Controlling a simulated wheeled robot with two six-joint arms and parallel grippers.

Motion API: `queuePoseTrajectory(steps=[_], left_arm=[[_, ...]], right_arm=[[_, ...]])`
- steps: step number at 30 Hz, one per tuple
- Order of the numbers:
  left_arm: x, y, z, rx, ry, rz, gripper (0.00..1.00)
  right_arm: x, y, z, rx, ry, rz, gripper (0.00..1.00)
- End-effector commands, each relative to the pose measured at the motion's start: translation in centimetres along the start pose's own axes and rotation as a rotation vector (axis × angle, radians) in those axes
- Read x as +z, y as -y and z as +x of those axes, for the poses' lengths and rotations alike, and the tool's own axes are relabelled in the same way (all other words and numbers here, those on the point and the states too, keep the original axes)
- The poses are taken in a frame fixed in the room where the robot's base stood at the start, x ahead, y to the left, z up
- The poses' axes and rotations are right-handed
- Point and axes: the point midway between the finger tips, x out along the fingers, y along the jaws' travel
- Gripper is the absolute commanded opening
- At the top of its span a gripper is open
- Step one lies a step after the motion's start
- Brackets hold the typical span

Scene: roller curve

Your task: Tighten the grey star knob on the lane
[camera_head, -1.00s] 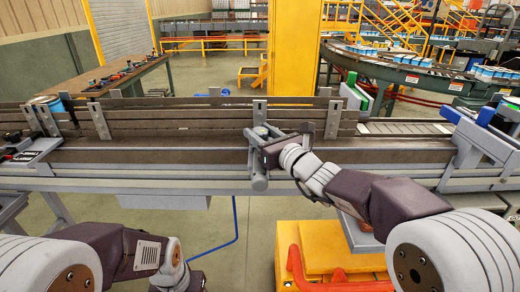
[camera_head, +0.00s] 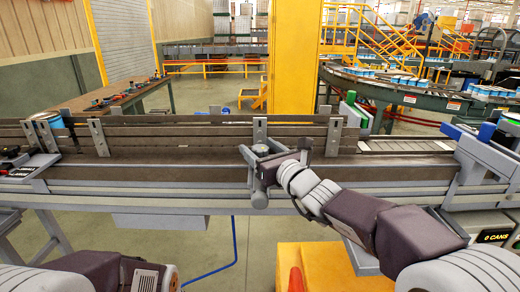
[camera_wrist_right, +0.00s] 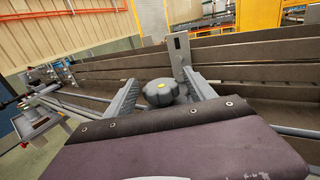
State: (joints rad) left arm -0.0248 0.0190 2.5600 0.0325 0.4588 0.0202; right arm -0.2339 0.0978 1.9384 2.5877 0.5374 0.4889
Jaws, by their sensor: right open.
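In the head view the knob (camera_head: 262,150) is small and partly hidden by my right gripper (camera_head: 275,154). In the right wrist view that gripper (camera_wrist_right: 162,93) is open, with one finger on either side of the knob and visible gaps to it. The lane (camera_head: 170,168) runs across the picture with dark guide rails. My left arm shows at the bottom left, but its gripper is out of frame.
Further brackets stand along the guide rail (camera_head: 190,133), including one (camera_head: 97,137) to the left. A yellow pillar (camera_head: 293,60) rises behind the lane. A roller section (camera_head: 400,146) lies to the right. A workbench with tools (camera_head: 125,98) stands back left.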

Motion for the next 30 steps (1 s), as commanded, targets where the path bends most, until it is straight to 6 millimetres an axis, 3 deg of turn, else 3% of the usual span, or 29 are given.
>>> queuePoseTrajectory(steps=[5,18,30], left_arm=[[0.0,0.0,0.4,0.000,0.000,0.000,0.64],[0.1,0.0,1.4,0.000,0.000,0.000,0.64],[0.1,0.0,1.4,0.000,0.000,0.000,0.64]], right_arm=[[-0.1,0.0,-1.0,-0.001,0.000,-0.001,0.64],[0.1,0.1,-8.2,-0.002,0.002,-0.001,0.64],[0.0,0.0,-9.1,0.000,0.000,0.000,0.64]])
